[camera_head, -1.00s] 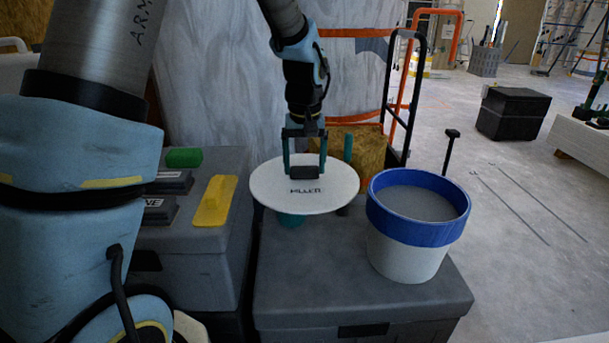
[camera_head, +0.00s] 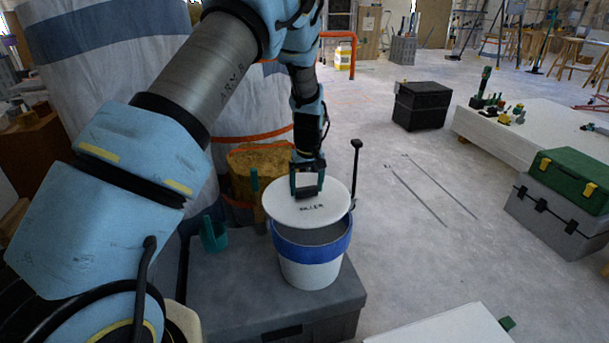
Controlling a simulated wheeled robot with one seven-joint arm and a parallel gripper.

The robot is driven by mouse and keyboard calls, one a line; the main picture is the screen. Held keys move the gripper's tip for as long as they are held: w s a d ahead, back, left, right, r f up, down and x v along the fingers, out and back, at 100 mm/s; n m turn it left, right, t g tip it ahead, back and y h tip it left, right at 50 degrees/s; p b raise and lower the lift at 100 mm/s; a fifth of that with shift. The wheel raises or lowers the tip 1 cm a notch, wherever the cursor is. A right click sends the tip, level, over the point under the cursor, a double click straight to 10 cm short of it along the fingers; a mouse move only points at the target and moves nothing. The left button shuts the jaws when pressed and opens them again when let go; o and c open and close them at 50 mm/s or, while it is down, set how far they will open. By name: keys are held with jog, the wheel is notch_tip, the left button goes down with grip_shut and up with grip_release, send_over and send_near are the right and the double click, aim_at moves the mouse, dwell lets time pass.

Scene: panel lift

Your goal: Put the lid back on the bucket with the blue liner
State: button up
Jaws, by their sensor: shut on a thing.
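The bucket (camera_head: 311,274) is white with a blue liner (camera_head: 314,251) folded over its rim. It stands upright on a grey box near the box's right edge. My gripper (camera_head: 307,192) is shut on the dark handle of the round white lid (camera_head: 290,209), which has dark lettering. The lid is held roughly level over the back part of the bucket's mouth. The front part of the opening shows below the lid, with a grey inside. Whether the lid touches the rim at the back cannot be told.
The grey box (camera_head: 222,294) has free room on its top to the left of the bucket. A teal cup-like item (camera_head: 214,236) stands behind, at left. A black-handled tool (camera_head: 355,170) stands upright behind the bucket. A black crate (camera_head: 421,106) stands on open floor.

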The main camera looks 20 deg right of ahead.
aim_at(312, 196)
jog(key=shift+s+d, duration=0.2)
jog(key=shift+d, duration=0.5)
jog(key=shift+f, duration=0.2)
notch_tip(312, 196, down, 4)
jog(key=b, duration=0.3)
jog(key=shift+f+b, duration=0.4)
jog(key=shift+f, duration=0.65)
jog(key=shift+f, duration=0.15)
dwell(1.4)
jog(key=o, duration=1.2)
jog(key=shift+p, duration=0.3)
